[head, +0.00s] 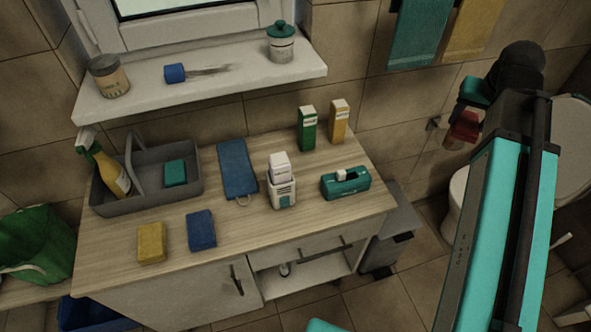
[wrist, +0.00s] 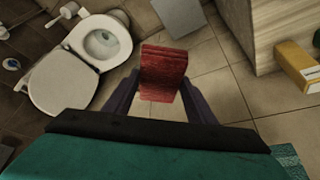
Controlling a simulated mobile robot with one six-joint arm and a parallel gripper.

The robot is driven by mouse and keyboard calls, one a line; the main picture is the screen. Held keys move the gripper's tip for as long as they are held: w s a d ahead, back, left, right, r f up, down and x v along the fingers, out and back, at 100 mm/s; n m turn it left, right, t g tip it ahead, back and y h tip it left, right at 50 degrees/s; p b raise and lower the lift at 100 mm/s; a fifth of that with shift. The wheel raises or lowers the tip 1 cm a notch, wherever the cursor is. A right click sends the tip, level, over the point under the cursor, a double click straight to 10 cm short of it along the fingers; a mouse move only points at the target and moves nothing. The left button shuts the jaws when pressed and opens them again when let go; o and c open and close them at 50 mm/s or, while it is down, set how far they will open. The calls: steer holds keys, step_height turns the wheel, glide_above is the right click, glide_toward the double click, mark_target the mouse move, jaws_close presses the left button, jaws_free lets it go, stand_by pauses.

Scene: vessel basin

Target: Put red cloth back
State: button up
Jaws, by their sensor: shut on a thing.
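The red cloth (wrist: 163,72) is a folded, layered block between the two fingers of my gripper (wrist: 160,88) in the wrist view. My gripper is shut on it and holds it in the air, with the tiled floor and toilet below. In the head view the red cloth (head: 462,131) hangs below my dark wrist at the right, in front of the tiled wall and left of the toilet.
The toilet (head: 560,150) stands at the right. A grey bin (head: 385,250) stands beside the counter.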

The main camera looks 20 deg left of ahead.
mark_target(467, 123)
steer(key=r+p, duration=0.5)
steer(key=shift+w+r, duration=0.2)
steer(key=shift+r, duration=0.1)
